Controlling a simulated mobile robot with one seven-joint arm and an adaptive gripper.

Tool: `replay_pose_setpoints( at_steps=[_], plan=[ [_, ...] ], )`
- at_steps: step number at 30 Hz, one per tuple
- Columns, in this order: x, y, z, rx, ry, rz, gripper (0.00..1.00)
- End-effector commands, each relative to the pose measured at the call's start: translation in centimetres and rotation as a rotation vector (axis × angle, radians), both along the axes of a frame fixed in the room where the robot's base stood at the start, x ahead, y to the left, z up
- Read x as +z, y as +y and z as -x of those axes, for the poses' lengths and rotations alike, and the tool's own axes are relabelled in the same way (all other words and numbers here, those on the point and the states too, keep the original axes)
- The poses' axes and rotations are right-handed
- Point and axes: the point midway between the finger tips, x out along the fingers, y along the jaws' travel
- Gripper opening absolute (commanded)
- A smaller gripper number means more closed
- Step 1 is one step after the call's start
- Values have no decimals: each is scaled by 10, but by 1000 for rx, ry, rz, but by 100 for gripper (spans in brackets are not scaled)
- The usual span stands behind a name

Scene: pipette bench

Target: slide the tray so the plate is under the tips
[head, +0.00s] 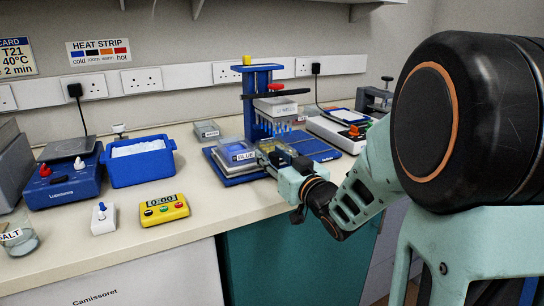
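A blue pipetting stand (249,100) rises near the wall, with a row of pale blue tips (279,128) hanging under its grey head. A clear plate with a blue label (237,152) sits on the left part of a flat blue tray (243,180), to the left of and in front of the tips. Bare blue tray surface (314,147) shows to the right, below the tips. My gripper (268,157) is low over the tray, just right of the plate. Its fingers are small and partly hidden, so I cannot tell whether they touch the plate or the tray.
A blue tub (140,162) and a blue balance-like device (63,182) stand at the left. A yellow timer (164,209) and a small white switch box (103,218) lie near the front. A white device (340,128) stands right of the stand. Bare bench lies left of the tray.

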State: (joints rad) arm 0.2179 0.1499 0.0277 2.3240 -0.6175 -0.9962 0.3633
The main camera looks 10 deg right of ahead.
Motion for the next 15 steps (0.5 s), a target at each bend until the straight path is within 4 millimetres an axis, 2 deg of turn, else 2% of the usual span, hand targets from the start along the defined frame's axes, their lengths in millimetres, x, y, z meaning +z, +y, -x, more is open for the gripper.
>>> replay_pose_setpoints(
  at_steps=[5,15],
  plan=[
    [1,-5,12,-3,-1,1,33],
    [1,-21,62,0,-1,1,33]
  ],
)
